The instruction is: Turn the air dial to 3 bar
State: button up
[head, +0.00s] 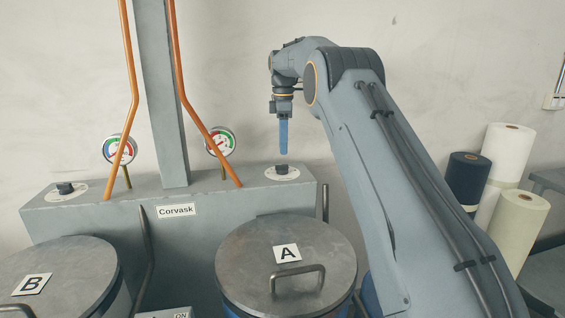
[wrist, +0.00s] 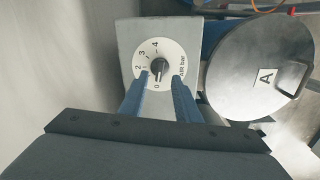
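The air dial is a black knob (wrist: 159,67) on a round white scale plate (wrist: 174,50) marked 0 to 4 and "AIR bar". Its pale pointer mark appears to face the 0, though it is small. In the head view the right-hand knob (head: 281,169) sits on its white plate (head: 293,175) on top of the grey cabinet. In the wrist view my gripper's (wrist: 158,82) blue fingers are apart, empty, one on each side of the knob's near end.
A second knob (head: 65,188) is on the cabinet's (head: 115,218) left end. Two gauges, left (head: 119,149) and right (head: 220,142), stand near the orange pipes (head: 129,60) and grey column (head: 160,90). Lidded drums A (head: 250,250) and B (head: 75,265) stand in front. Rolls (head: 515,225) are at right.

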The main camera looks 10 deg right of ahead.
aim_at(282, 168)
jog(key=shift+d+f+p, duration=0.15)
jog(key=shift+f+p, duration=0.7)
jog(key=shift+f, duration=2.3)
grip_shut()
